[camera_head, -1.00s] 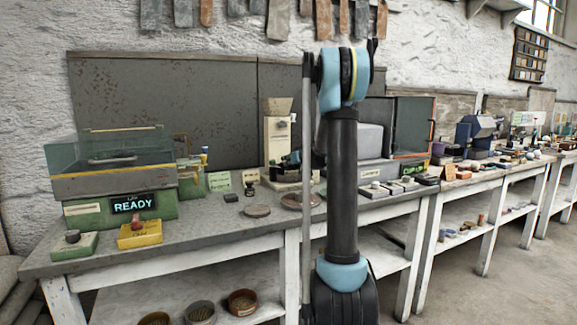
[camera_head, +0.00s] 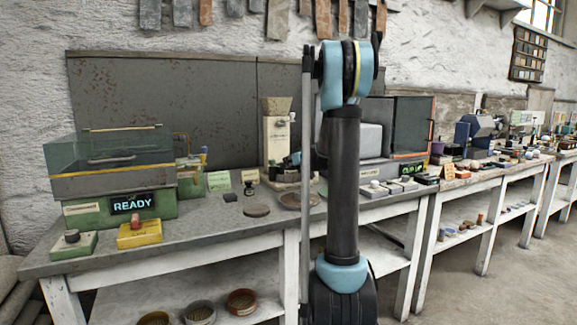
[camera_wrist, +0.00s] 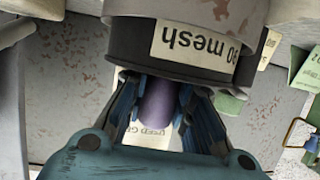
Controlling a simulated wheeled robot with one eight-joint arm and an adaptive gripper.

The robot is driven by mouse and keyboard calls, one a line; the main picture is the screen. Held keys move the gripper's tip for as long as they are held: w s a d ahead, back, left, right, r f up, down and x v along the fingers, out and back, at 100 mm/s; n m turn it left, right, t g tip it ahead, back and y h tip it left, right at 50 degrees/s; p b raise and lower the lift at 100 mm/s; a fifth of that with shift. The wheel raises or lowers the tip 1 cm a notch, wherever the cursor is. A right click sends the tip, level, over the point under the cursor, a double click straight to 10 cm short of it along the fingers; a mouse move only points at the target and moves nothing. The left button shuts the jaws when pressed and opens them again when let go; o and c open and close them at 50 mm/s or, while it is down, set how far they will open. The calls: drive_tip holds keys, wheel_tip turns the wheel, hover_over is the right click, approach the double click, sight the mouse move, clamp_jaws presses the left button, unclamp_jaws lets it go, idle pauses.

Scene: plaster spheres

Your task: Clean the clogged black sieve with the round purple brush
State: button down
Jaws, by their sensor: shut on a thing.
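In the wrist view, my gripper (camera_wrist: 158,115) is shut on the round purple brush (camera_wrist: 158,101), seen as a smooth purple piece between the fingers. The black sieve (camera_wrist: 125,45) is just beyond the fingertips, a dark round wall with a pale label that reads "mesh" upside down. The brush's far end is hidden behind the sieve's near edge, so I cannot tell whether its bristles touch the mesh. The mesh itself is hidden. In the head view, my arm blocks much of the middle, and neither brush nor sieve can be made out clearly.
Round containers (camera_head: 241,302) stand on the lower shelf. The front bench strip between box and disc is clear.

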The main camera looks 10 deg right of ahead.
drive_tip(key=shift+w+a+r, duration=0.15)
drive_tip(key=shift+w+r, duration=0.5)
drive_tip(key=shift+w, duration=0.25)
drive_tip(key=shift+w+f, duration=0.1)
drive_tip(key=shift+f, duration=0.15)
drive_tip(key=shift+f, duration=0.4)
idle(0.5)
drive_tip(key=shift+w, duration=0.15)
drive_tip(key=shift+w+a, duration=0.1)
drive_tip(key=shift+w, duration=0.65)
drive_tip(key=shift+s+d, duration=0.15)
drive_tip(key=shift+s, duration=0.75)
drive_tip(key=shift+s+d, duration=0.15)
drive_tip(key=shift+s, duration=0.7)
